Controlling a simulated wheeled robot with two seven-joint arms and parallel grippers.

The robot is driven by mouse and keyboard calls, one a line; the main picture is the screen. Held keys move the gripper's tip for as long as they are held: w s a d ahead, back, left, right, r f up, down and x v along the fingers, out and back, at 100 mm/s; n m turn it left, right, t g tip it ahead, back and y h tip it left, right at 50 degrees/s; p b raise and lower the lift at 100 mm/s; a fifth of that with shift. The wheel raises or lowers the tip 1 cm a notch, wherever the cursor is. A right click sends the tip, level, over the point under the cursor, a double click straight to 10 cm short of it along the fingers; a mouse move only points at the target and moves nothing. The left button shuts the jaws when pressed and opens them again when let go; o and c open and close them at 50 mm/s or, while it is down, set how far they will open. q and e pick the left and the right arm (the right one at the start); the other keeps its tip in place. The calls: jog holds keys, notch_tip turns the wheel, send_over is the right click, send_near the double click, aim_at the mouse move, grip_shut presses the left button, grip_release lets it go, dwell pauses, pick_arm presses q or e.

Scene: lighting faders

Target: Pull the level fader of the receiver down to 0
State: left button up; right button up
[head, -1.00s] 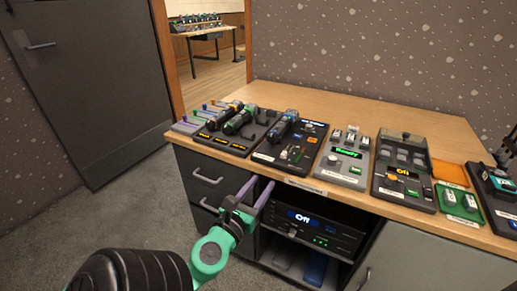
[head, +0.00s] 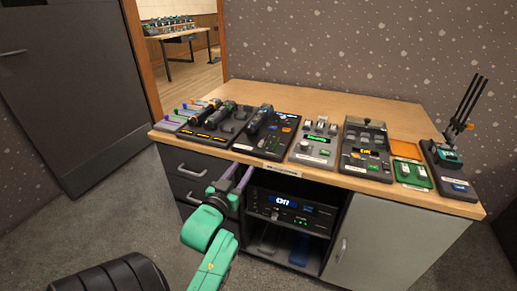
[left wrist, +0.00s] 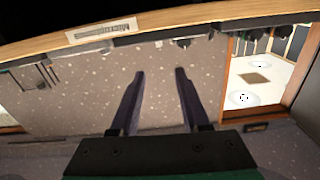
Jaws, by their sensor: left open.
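A black rack unit (head: 292,208) with a lit blue-white display sits on the upper shelf of the open cabinet bay and looks like the receiver. Small green lights and controls show on its front, but I cannot make out which is the level fader. My left gripper (head: 239,169) is open and empty, in front of the table's front edge, left of and above the unit. In the left wrist view the two dark fingers (left wrist: 159,75) are apart with nothing between them. The unit is not recognisable in that view. My right gripper is not in view.
The wooden tabletop (head: 400,123) carries several control panels in a row. A device with upright black rods (head: 468,100) stands at the right end. Drawers (head: 187,172) are left of the bay; a closed grey door (head: 385,240) is right of it. A label strip (left wrist: 101,30) marks the table edge.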

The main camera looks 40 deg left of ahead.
aim_at(260, 144)
pick_arm(q)
jog(key=shift+n, duration=0.3)
jog(key=x, duration=0.9)
jog(key=b+x, duration=0.1)
jog(key=x, duration=0.4)
jog(key=shift+d+f, duration=0.1)
jog(key=shift+f, duration=0.15)
jog(key=shift+w, duration=0.45)
grip_shut()
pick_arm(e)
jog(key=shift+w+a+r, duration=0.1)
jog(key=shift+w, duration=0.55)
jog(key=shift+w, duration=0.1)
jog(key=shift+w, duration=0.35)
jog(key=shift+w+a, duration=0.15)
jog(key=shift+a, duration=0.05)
